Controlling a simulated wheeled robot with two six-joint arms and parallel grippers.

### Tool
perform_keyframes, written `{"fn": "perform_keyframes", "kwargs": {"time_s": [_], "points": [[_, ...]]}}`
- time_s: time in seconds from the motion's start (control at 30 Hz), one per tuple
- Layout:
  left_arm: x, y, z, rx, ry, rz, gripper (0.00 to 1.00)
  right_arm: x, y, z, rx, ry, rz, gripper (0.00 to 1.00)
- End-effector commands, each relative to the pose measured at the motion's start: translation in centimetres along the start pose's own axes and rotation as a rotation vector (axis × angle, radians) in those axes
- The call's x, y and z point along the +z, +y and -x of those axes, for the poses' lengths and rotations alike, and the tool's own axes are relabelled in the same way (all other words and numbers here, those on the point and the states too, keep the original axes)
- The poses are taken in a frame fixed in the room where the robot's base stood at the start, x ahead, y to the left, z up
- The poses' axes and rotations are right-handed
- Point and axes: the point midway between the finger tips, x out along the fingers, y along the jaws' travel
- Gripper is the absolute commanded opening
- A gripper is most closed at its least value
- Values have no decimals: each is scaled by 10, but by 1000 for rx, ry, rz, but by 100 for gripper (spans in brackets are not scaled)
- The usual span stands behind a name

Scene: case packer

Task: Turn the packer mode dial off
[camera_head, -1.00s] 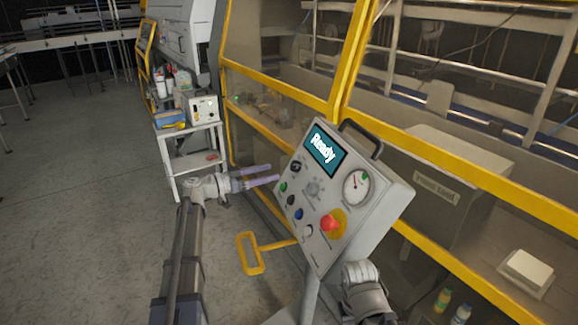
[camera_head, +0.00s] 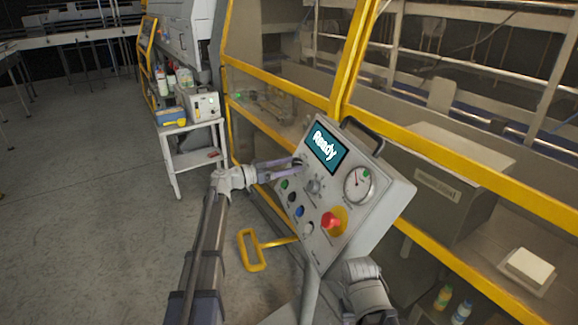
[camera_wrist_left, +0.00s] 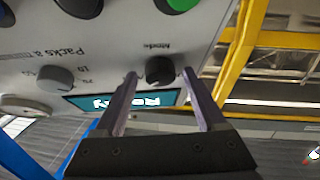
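The control panel (camera_head: 330,235) is a tilted grey box with a screen (camera_head: 327,149) reading "Ready". The black mode dial (camera_wrist_left: 159,70), labelled "Mode", is below the screen near the panel's left edge; in the head view my fingers largely cover it. My left gripper (camera_head: 299,164) is open at the panel. In the left wrist view its two fingers (camera_wrist_left: 160,77) stand on either side of the mode dial, with gaps showing, so it does not grip the dial. My right gripper is out of view; only part of that arm shows at the bottom.
Close by are a grey "Packs a minute" knob (camera_head: 314,186), several push buttons, a red emergency stop (camera_head: 331,220) and a gauge (camera_head: 358,185). A yellow handle (camera_head: 252,251) sticks out at lower left. Yellow-framed guarding (camera_head: 430,150) stands behind. The floor at left is clear.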

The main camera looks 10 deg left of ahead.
Motion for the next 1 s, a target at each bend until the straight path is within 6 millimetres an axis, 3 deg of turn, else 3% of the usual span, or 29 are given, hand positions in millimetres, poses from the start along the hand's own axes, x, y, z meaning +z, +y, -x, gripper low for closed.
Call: {"fn": "perform_keyframes", "kwargs": {"time_s": [0.07,0.6,1.0], "points": [[0,0,0,0,0,0,62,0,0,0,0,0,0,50],[0,0,0,0,0,0,2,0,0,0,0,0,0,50],[-2,2,1,-30,-4,49,0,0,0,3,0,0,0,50]]}}
